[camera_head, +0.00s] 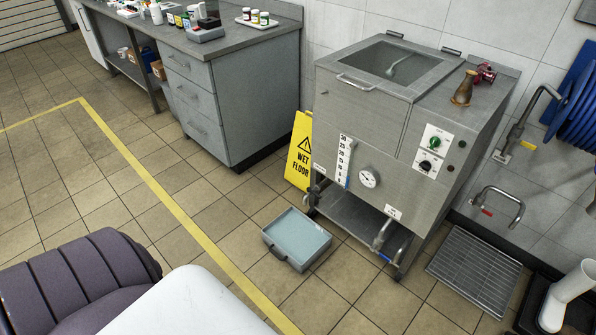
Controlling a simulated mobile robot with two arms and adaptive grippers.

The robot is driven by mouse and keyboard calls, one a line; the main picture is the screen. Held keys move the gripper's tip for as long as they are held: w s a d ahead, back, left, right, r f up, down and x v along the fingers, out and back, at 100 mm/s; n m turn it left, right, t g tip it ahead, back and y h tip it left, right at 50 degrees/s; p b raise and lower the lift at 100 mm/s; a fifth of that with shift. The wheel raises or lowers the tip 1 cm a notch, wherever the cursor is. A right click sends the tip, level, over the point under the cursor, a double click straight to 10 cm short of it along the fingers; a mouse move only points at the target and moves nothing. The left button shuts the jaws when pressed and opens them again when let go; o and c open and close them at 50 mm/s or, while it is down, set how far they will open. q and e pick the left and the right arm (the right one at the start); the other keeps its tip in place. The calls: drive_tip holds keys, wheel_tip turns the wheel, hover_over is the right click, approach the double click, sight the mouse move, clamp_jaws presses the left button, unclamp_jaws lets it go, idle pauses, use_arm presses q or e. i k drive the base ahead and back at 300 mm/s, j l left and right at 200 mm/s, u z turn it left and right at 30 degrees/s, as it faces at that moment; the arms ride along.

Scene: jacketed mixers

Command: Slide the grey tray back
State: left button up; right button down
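The grey tray (297,240) lies flat on the tiled floor just in front of the steel jacketed mixer (375,185), near its left front leg. It is shallow, with a pale blue-grey inside and a dark handle (278,253) on its near left side. Its whole top is visible and it looks empty. The mixer's lower shelf (350,215) is behind the tray, with open space under the body. Neither of my grippers is in view.
A yellow wet-floor sign (299,152) stands behind the tray, left of the mixer. A drain valve (382,238) hangs at the mixer's front right. A floor grate (474,270) lies to the right. Floor left of the tray is clear up to a yellow line (160,195).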

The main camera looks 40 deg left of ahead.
sight(300, 241)
drive_tip(key=u, duration=1.3)
drive_tip(key=i+j, duration=0.05)
